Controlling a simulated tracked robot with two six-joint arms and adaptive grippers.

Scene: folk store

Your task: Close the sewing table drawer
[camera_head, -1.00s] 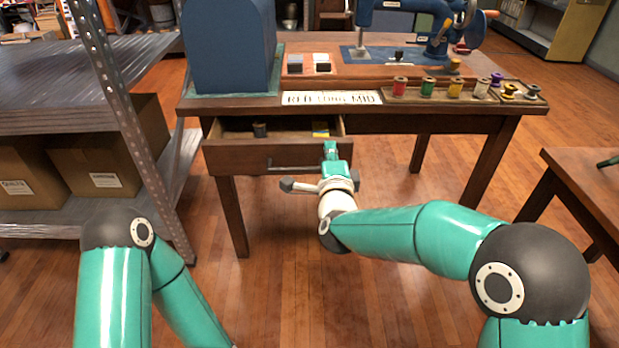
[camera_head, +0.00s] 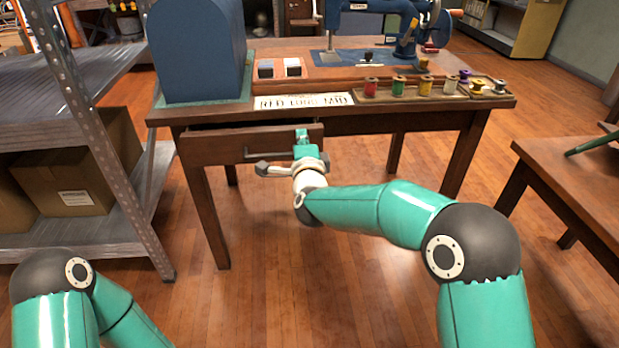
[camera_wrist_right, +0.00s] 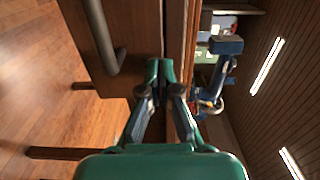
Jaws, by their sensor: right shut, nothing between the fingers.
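The wooden sewing table (camera_head: 420,112) stands in front of me. Its drawer (camera_head: 215,149) is out only a little, with a thin dark gap above its front. The inside of the drawer is hidden. The drawer has a dark bar handle (camera_head: 270,153), which also shows in the right wrist view (camera_wrist_right: 112,50). My right gripper (camera_head: 301,136) is shut and empty, with its fingertips at the right end of the drawer front. In the right wrist view its closed fingertips (camera_wrist_right: 160,72) point at the drawer's wood and look in contact. My left gripper is out of view.
A metal shelf (camera_head: 110,150) with cardboard boxes (camera_head: 75,190) stands close on the left. Another wooden table (camera_head: 570,165) is on the right. Thread spools (camera_head: 398,86), a blue sewing machine (camera_head: 385,25) and a blue case (camera_head: 200,50) stand on the tabletop. Floor below the drawer is clear.

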